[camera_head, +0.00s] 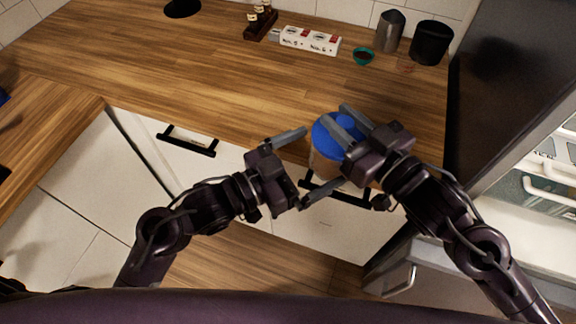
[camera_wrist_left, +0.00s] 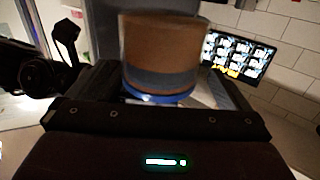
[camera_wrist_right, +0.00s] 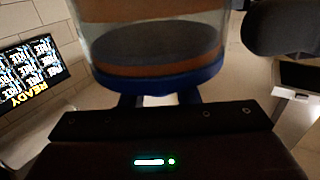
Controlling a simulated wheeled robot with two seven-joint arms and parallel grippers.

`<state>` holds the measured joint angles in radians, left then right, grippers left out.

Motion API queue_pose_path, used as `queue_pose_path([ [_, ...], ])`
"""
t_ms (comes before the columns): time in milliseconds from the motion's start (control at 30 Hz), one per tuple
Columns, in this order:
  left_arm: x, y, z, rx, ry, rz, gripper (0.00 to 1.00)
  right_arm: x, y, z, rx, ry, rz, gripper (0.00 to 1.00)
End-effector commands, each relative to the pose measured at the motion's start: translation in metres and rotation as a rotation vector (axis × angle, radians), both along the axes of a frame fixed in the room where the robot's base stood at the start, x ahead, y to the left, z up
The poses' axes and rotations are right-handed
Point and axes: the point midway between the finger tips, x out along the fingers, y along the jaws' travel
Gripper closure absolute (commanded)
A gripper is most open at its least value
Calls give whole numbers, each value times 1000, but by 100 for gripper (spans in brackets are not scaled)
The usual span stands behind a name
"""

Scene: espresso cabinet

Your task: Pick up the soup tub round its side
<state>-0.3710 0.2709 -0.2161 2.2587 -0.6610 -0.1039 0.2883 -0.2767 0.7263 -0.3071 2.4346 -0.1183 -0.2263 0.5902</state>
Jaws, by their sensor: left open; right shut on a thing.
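The soup tub is a clear cylinder with brown-orange contents and a blue lid (camera_head: 325,132). In the head view it is in front of the counter's front edge, its body partly hidden by my grippers. My right gripper (camera_head: 335,117) is shut, its fingers lying across the lid side. My left gripper (camera_head: 304,167) is open beside the tub's left side, its two fingers well apart. The tub shows upside down in the left wrist view (camera_wrist_left: 160,50), ahead of the left gripper, and close in the right wrist view (camera_wrist_right: 155,40).
The wooden counter (camera_head: 170,70) is broadly clear. At its back stand a bottle rack (camera_head: 260,22), a white labelled box (camera_head: 310,41), a teal bowl (camera_head: 363,57), a metal pitcher (camera_head: 390,32) and a black canister (camera_head: 431,43). A drawer handle (camera_head: 187,140) projects below the counter.

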Motion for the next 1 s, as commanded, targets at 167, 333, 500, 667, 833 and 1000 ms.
queue_pose_path([
  [167,19,-27,2,-3,-2,0,0,0,0,2,2,-4,0,100],
  [333,30,-42,0,-2,0,3,0,0,0,2,2,-4,0,100],
  [500,34,-49,0,0,0,1,0,0,0,2,2,-4,0,100],
  [667,34,-50,0,0,0,1,0,0,0,2,2,-4,0,100],
  [833,34,-49,0,0,0,1,10,0,0,2,2,-4,0,100],
  [1000,34,-49,0,0,0,0,33,0,0,2,2,-4,0,100],
])
